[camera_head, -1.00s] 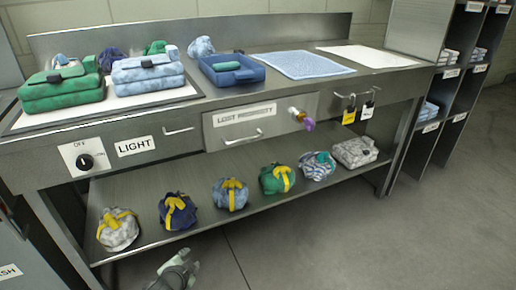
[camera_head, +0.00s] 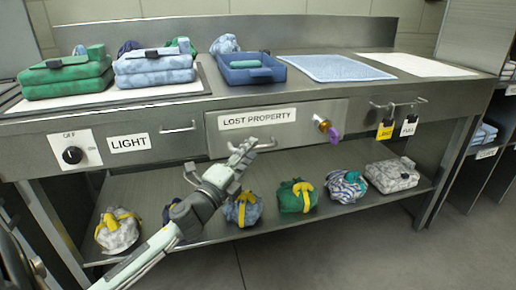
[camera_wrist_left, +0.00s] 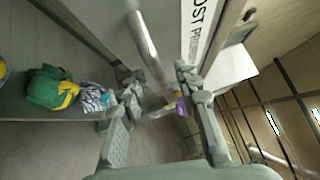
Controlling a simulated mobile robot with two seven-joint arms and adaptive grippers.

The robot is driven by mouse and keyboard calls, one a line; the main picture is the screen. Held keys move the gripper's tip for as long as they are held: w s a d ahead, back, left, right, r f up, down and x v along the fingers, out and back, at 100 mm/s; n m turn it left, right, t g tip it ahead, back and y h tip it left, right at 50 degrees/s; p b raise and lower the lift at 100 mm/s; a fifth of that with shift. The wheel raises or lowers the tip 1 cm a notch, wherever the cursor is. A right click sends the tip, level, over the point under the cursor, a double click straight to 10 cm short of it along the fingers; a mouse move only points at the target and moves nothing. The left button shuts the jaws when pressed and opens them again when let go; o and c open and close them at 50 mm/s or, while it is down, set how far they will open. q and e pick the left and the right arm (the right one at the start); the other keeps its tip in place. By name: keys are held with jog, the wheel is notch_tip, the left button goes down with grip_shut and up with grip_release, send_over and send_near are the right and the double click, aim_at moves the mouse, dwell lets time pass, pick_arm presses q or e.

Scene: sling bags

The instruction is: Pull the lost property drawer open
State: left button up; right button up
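The lost property drawer (camera_head: 296,134) is a grey metal front under the counter, with a white LOST PROPERTY label (camera_head: 257,118). It looks shut. Its bar handle (camera_head: 262,145) is partly hidden by my left gripper (camera_head: 238,164), which is just in front of the handle's left part. In the left wrist view the handle (camera_wrist_left: 146,42) runs ahead of the gap between the spread fingers of my left gripper (camera_wrist_left: 158,90). The gripper is open; whether it touches the handle cannot be told. My right gripper is not in view.
Tags (camera_head: 385,130) hang from hooks further right. A LIGHT drawer (camera_head: 178,143) is on the left. Several bags, such as a green one (camera_head: 297,197), line the lower shelf. A blue tray (camera_head: 251,70) stands on top.

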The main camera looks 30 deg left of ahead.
pick_arm(q)
jog(key=shift+w+a+r, duration=0.1)
jog(key=shift+w, duration=1.05)
grip_shut()
